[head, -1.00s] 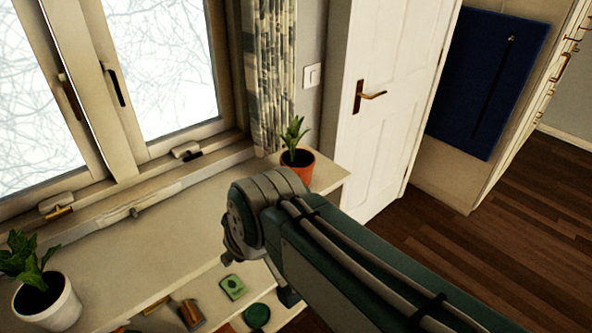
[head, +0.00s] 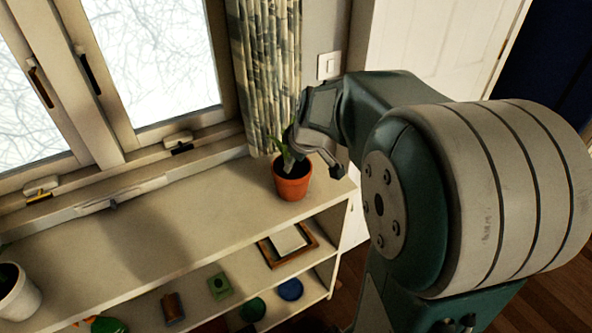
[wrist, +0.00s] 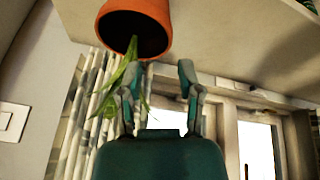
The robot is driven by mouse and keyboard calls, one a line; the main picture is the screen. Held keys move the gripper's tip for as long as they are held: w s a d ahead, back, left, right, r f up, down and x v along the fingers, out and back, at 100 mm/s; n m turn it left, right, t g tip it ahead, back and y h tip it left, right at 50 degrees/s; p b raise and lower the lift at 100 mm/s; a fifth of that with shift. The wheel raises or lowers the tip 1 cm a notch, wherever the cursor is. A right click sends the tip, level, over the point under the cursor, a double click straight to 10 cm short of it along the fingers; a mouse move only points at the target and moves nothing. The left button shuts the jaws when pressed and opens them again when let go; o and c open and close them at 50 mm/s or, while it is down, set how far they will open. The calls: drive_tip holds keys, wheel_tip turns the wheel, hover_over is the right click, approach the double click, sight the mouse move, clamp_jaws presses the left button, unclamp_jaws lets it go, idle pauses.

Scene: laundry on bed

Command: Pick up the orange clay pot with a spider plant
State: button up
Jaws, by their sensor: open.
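The orange clay pot (head: 292,183) stands upright near the right end of the shelf top, with a green spider plant (head: 280,148) in it. My gripper (head: 315,158) is open at the plant, just above and to the right of the pot's rim in the head view. It partly hides the leaves. In the wrist view, which is upside down, the pot (wrist: 140,22) is at the top. The open fingers (wrist: 159,70) point toward it, with leaves (wrist: 122,75) by the left finger. I cannot tell whether the fingers touch the leaves.
The shelf top (head: 150,225) is clear left of the pot. A white pot (head: 18,298) stands at its left end. Lower shelves hold a framed item (head: 287,243), a green box (head: 219,286) and round lids (head: 290,289). The window and curtain (head: 265,75) are close behind.

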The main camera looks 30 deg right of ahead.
sight(282, 181)
drive_tip(key=x, duration=0.6)
drive_tip(key=a+x, duration=0.1)
drive_tip(key=x, duration=0.2)
drive_tip(key=shift+w+a+f, duration=0.1)
drive_tip(key=shift+w+f, duration=0.1)
drive_tip(key=shift+w, duration=0.3)
drive_tip(key=shift+a, duration=0.6)
drive_tip(key=shift+w+d+f, duration=0.1)
drive_tip(key=shift+d, duration=0.1)
clamp_jaws()
drive_tip(key=shift+d, duration=0.3)
